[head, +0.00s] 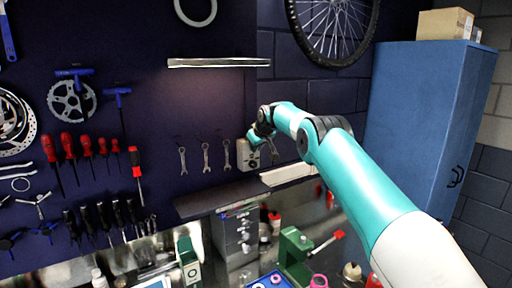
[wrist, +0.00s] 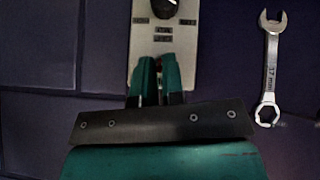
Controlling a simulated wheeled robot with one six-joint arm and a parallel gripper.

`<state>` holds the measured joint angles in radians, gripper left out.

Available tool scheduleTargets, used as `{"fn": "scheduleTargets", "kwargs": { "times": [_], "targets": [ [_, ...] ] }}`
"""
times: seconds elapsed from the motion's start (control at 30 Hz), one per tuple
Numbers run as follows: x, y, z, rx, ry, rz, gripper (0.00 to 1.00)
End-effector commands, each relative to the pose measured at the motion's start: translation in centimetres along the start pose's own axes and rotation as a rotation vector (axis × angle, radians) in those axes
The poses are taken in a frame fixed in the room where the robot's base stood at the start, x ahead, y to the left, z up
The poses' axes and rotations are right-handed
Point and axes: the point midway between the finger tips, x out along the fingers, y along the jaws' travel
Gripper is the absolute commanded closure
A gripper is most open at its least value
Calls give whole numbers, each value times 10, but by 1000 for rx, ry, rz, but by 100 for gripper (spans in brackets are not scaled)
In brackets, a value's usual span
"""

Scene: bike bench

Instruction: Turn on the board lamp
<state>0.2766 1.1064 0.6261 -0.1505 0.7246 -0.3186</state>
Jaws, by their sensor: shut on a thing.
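The board lamp (head: 218,63) is a long pale bar across the upper part of the dark tool board in the head view. The board just below it looks a little lighter. A pale control plate (head: 243,153) is mounted at the board's lower right. In the wrist view the plate (wrist: 143,40) has a black knob (wrist: 165,8) at the top edge and small dark labels under it. My gripper (wrist: 160,68) is at the plate, below the labels, with its teal fingers close together. They are shut on a small part of the plate, which the fingers hide.
A wrench (wrist: 270,68) hangs right of the plate in the wrist view. Several wrenches (head: 206,157) hang left of it in the head view. A narrow shelf (head: 222,198) runs below. A blue cabinet (head: 415,125) stands at the right, and a green vise (head: 296,250) is below.

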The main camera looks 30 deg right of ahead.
Motion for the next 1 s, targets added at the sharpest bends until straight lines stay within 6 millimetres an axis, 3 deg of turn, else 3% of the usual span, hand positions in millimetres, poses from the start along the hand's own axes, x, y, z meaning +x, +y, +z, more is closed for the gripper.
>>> {"fn": "scheduleTargets", "kwargs": {
  "times": [0.07, 0.1, 0.2, 0.5, 0.67, 0.77, 1.0],
  "targets": [
    [-1, 0, -1, 0, 3, 1, 100],
    [-1, 0, -1, 0, 3, 1, 82],
    [-1, 0, -1, 0, 2, 1, 65],
    [-1, 0, 0, 0, 2, 1, 65],
    [-13, 0, 1, 0, 3, 2, 65],
    [-28, 0, 3, 0, 4, 2, 65],
    [-88, 0, 3, 0, 7, 4, 65]
  ]
}}
